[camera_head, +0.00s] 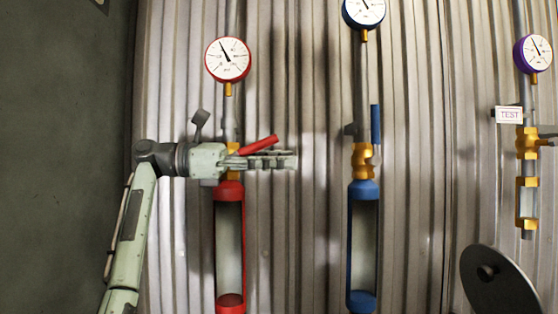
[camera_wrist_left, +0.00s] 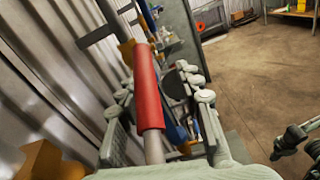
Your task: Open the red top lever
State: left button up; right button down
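The red top lever (camera_head: 258,145) is a red-sleeved handle above the red riser with the sight window. In the head view it tilts up to the right from the brass valve. My left gripper (camera_head: 286,160) reaches in from the left across this valve, at the lever's height. In the left wrist view the red lever (camera_wrist_left: 148,88) lies between the spread fingers of my left gripper (camera_wrist_left: 150,100), with room on its right side. Contact with the left finger cannot be told. A dark jointed shape (camera_wrist_left: 290,140) at the lower right of the wrist view may be my right gripper.
A red gauge (camera_head: 228,60) sits above the valve. To the right stand the blue riser (camera_head: 362,190) with its upright blue lever (camera_head: 375,125), a purple gauge (camera_head: 533,53) and a dark round disc (camera_head: 497,280). The corrugated wall (camera_head: 300,230) is close behind.

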pick_arm(q)
jog(key=a, duration=0.7)
jog(key=shift+a, duration=0.25)
jog(key=shift+c, duration=0.2)
